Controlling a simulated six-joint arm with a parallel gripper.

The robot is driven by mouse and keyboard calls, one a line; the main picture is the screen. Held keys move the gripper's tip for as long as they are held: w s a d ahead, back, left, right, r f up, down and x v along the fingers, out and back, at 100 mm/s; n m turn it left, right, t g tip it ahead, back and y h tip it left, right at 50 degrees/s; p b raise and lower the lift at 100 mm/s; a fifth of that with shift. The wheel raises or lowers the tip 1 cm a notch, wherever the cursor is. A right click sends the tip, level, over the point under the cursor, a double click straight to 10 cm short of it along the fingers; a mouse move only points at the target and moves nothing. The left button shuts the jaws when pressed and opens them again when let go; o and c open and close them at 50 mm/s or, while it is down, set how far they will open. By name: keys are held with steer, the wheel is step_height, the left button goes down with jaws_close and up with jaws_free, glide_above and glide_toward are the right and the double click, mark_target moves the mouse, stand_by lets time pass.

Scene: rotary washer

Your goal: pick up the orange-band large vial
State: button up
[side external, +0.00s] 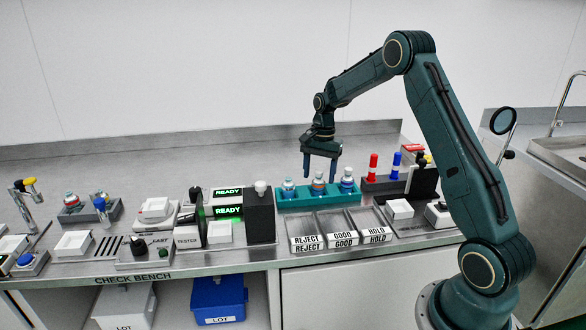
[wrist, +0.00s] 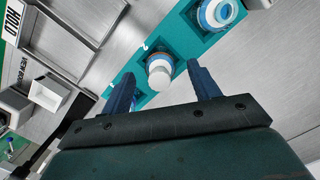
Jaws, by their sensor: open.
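The teal rack (side external: 300,201) holds three vials in a row. The middle vial (side external: 318,187) has a band that looks orange and stands upright in its slot; I take it as the orange-band large vial. My gripper (side external: 320,176) points down over it, open, with a finger on either side of its top. In the wrist view, the vial's pale cap (wrist: 160,69) shows between the two spread fingers, apart from both. The left vial (side external: 288,187) and right vial (side external: 347,183) stand on either side. My left finger partly hides the rack's near end in the wrist view.
REJECT, GOOD and HOLD trays (side external: 341,232) lie in front of the rack and look empty. A dark holder with red (side external: 373,166) and blue (side external: 396,164) pieces stands to its right. A tall dark block (side external: 260,215) stands close on its left.

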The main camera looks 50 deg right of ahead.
steer(key=shift+a+f, duration=0.15)
steer(key=shift+f, duration=1)
steer(key=c, duration=1.1)
